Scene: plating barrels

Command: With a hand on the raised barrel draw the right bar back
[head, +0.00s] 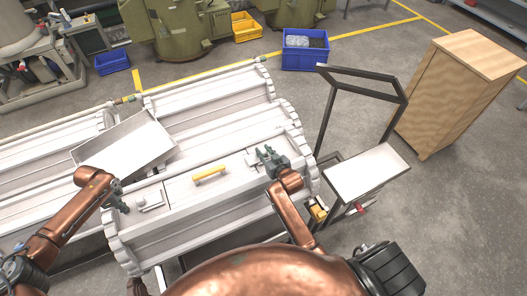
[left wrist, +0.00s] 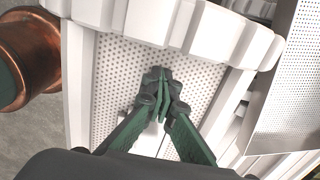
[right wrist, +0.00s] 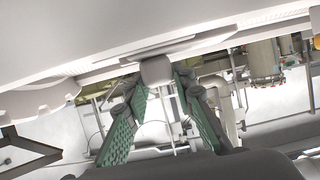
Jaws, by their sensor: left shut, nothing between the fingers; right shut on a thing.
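The raised white barrel (head: 180,225) lies across the front middle of the head view, with a yellow handle (head: 209,176) on its panel. My right gripper (head: 266,156) is at the barrel's right end. My left gripper (head: 120,203) is shut and empty at the barrel's left end. In the left wrist view its fingertips (left wrist: 161,78) are together over the perforated panel (left wrist: 120,75); contact is unclear.
A pale latch piece (head: 149,201) sits on the panel's left part. An open metal tray (head: 125,142) lies behind it, beside more white barrels (head: 208,95). A dark-framed cart (head: 368,172) stands close to the right, with a wooden cabinet (head: 455,95) beyond.

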